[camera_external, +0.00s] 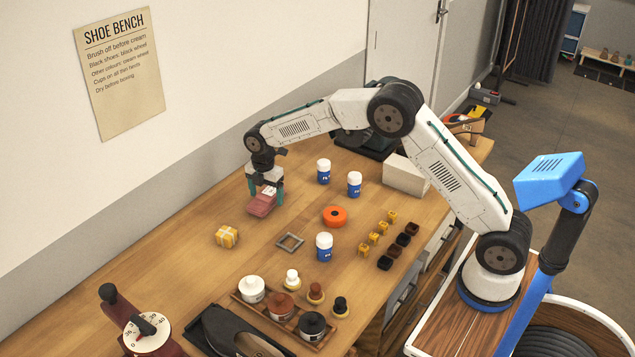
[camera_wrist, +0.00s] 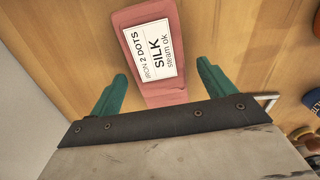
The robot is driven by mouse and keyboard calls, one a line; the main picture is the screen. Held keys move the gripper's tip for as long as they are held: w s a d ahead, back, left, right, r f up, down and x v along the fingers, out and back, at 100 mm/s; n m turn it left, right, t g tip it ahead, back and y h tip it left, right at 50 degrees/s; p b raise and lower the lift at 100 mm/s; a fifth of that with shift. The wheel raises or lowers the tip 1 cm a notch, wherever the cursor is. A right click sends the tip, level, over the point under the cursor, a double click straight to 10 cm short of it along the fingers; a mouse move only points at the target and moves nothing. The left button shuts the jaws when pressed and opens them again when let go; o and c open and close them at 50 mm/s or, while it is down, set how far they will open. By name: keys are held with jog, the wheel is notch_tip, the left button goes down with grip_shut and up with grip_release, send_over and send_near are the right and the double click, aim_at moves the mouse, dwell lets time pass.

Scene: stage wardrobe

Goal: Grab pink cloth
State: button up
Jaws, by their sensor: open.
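The pink cloth (camera_external: 259,208) is a folded pink piece with a white label, near the wall side of the wooden bench. In the wrist view the cloth (camera_wrist: 174,97) lies below and between my fingers, its label reading "SILK steam ok". My gripper (camera_external: 266,192) points down over it, with its teal fingers apart. In the wrist view my gripper (camera_wrist: 161,72) shows a gap of bench on each side of the cloth. I cannot tell how far the fingertips are above the bench.
A yellow block (camera_external: 227,236) and a grey square frame (camera_external: 289,243) lie nearer the camera. A tray of pots (camera_external: 237,297) is at the front.

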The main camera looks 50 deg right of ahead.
jog(key=shift+f, duration=0.55)
jog(key=c, duration=1.1)
jog(key=shift+r, duration=0.1)
